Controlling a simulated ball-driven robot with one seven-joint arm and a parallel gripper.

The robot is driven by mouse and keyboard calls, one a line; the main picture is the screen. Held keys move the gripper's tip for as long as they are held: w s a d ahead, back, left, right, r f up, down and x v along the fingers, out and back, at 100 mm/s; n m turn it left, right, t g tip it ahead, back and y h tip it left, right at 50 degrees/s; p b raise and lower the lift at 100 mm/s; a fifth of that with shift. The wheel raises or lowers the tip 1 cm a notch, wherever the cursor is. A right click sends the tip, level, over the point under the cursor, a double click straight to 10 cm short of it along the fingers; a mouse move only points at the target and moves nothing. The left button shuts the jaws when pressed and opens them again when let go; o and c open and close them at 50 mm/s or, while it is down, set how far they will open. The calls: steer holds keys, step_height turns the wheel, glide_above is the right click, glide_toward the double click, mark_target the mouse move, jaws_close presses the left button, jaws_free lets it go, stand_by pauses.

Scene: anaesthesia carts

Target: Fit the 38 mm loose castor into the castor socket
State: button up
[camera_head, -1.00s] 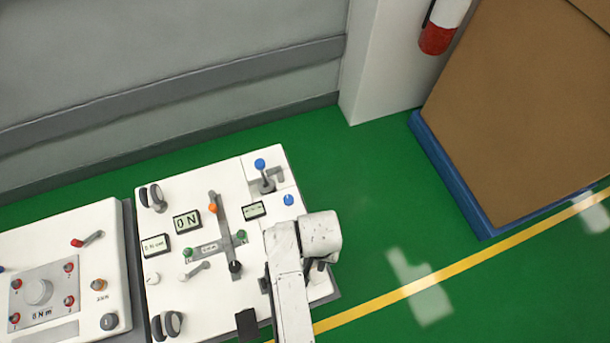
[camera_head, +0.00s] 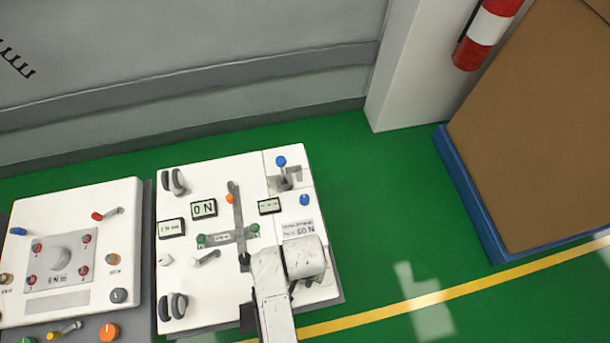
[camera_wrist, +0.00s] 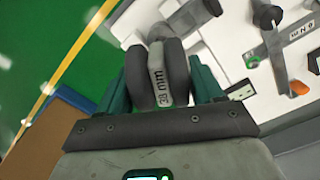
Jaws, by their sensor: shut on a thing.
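The loose castor (camera_wrist: 174,78) has dark twin wheels and a grey body marked 38 mm. In the wrist view, my gripper (camera_wrist: 160,88) is shut on it, with green fingers on either side of the wheels. In the head view, my arm's end over the white panel's lower right hides the castor and the fingers. I cannot make out the castor socket; that corner of the panel (camera_head: 215,285) is largely covered.
Twin-wheel castors stand at the panel's upper left (camera_head: 173,181) and lower left (camera_head: 173,306). A slotted gate with a black knob (camera_head: 244,260) and a blue-tipped lever (camera_head: 281,162) rise nearby. Another control panel (camera_head: 75,220) is left. Green floor lies right.

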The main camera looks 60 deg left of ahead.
steer(key=shift+f+b, duration=2.35)
steer(key=shift+f, duration=1.45)
steer(key=o, duration=1.1)
step_height(320, 180, up, 11)
steer(key=shift+f, duration=0.15)
